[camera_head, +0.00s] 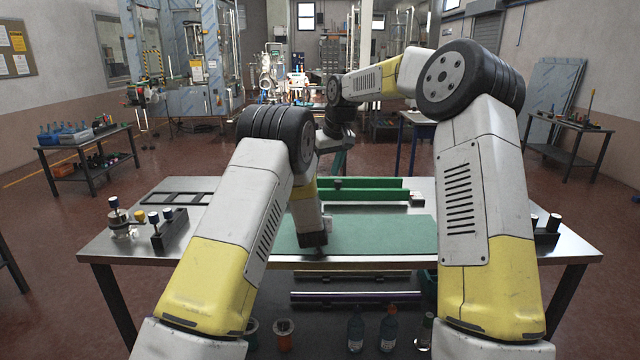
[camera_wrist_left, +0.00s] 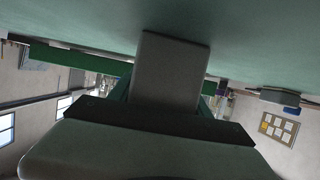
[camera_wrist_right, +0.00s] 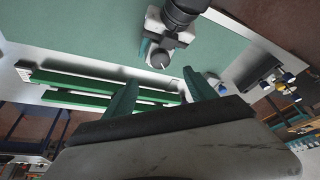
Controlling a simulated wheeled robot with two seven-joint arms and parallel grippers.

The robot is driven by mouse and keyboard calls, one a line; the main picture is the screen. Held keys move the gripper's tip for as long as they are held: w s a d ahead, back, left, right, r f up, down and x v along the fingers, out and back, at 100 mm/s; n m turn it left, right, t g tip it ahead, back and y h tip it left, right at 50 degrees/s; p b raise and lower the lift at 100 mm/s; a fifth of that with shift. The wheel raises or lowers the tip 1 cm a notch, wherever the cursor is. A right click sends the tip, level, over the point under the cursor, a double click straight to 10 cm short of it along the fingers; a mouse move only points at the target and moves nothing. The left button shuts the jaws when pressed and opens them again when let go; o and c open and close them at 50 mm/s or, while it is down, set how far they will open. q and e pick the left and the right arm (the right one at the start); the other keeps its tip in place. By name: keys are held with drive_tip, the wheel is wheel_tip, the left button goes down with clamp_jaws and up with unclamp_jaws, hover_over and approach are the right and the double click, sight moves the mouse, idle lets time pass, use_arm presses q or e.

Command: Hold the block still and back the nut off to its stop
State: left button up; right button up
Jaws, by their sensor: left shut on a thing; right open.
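My left gripper (camera_head: 313,246) reaches down low over the green mat (camera_head: 390,235) in the head view. It is shut on a grey block (camera_wrist_left: 170,75), which fills the middle of the left wrist view between its green fingers. I cannot tell the nut apart there. My right gripper (camera_head: 340,160) is raised behind the mat, fingers pointing down; in its own wrist view the green fingers (camera_wrist_right: 162,80) stand apart and empty.
Green rails (camera_head: 370,194) lie along the back of the steel table (camera_head: 105,245). A black frame (camera_head: 165,198) and a black holder with knobs (camera_head: 168,230) stand at the left, another dark holder (camera_head: 547,236) at the right. The mat's right part is clear.

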drive_tip(key=w+a+f+m, duration=0.1)
drive_tip(key=f+m, duration=0.1)
drive_tip(key=f, duration=0.1)
drive_tip(key=w+a+f+m+h, duration=0.1)
drive_tip(key=f+m, duration=0.1)
drive_tip(key=f, duration=0.2)
drive_tip(key=w+a+f+m+h, duration=0.1)
drive_tip(key=f+m, duration=0.1)
drive_tip(key=f, duration=0.2)
drive_tip(key=shift+w+f+m+t, duration=0.1)
drive_tip(key=shift+w+m+t, duration=0.3)
drive_tip(key=shift+c, duration=0.3)
drive_tip(key=c, duration=1.3)
drive_tip(key=shift+c, duration=0.2)
